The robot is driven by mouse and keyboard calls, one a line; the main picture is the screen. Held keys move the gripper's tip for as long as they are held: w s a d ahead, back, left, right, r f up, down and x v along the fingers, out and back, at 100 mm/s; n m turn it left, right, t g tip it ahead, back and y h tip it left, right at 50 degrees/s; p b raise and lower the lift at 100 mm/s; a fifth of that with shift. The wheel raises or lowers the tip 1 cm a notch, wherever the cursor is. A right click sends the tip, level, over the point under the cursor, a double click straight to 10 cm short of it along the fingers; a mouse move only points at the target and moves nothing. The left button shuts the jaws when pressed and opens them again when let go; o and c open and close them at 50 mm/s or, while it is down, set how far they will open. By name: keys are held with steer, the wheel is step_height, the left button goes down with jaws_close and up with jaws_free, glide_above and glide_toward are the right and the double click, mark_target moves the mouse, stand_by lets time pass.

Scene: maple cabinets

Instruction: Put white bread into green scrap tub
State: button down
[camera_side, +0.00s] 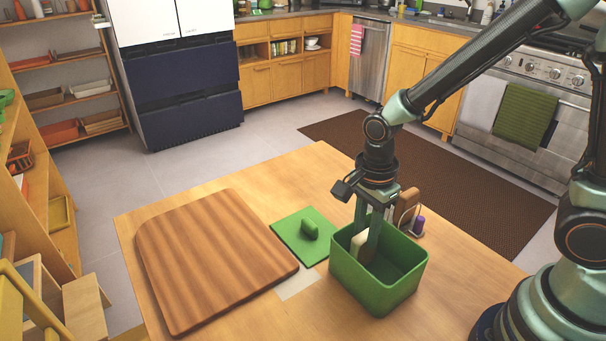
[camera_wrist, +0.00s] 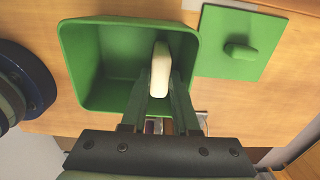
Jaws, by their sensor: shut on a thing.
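My gripper (camera_side: 368,222) is shut on the white bread (camera_side: 358,243), a pale slice with a brown edge. The bread also shows upright between the fingers in the wrist view (camera_wrist: 160,70). The green scrap tub (camera_side: 372,291) stands open on the wooden table. My fingertips and the bread are over or inside the tub's opening, near its left side in the side view. In the wrist view the tub (camera_wrist: 85,65) looks empty apart from the bread in front of it. I cannot tell whether the bread touches the tub.
A green lid (camera_side: 303,238) with a knob lies left of the tub. A wooden cutting board (camera_side: 210,255) lies bare at the table's left. A brown item (camera_side: 405,207) and a small purple item (camera_side: 418,225) stand behind the tub. The front right table area is clear.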

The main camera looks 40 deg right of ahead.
steer(key=shift+f, duration=0.35)
stand_by(0.3)
steer(key=c, duration=0.6)
jaws_free()
steer(key=shift+r, duration=0.1)
step_height(320, 180, up, 11)
steer(key=s+d+r+n+t, duration=0.1)
steer(key=d+r+n+t, duration=0.1)
steer(key=n, duration=0.4)
steer(key=d+r+n+t, duration=0.1)
steer(key=d+r+n, duration=0.1)
steer(key=n, duration=0.4)
steer(key=s+d+r+n+t, duration=0.1)
steer(key=d+r+n+t, duration=0.1)
steer(key=n, duration=0.4)
steer(key=shift+s+d+r+t, duration=0.15)
steer(key=shift+s+d, duration=0.05)
steer(key=shift+d, duration=0.2)
steer(key=shift+s+d+r+t, duration=0.15)
steer(key=shift+d, duration=0.2)
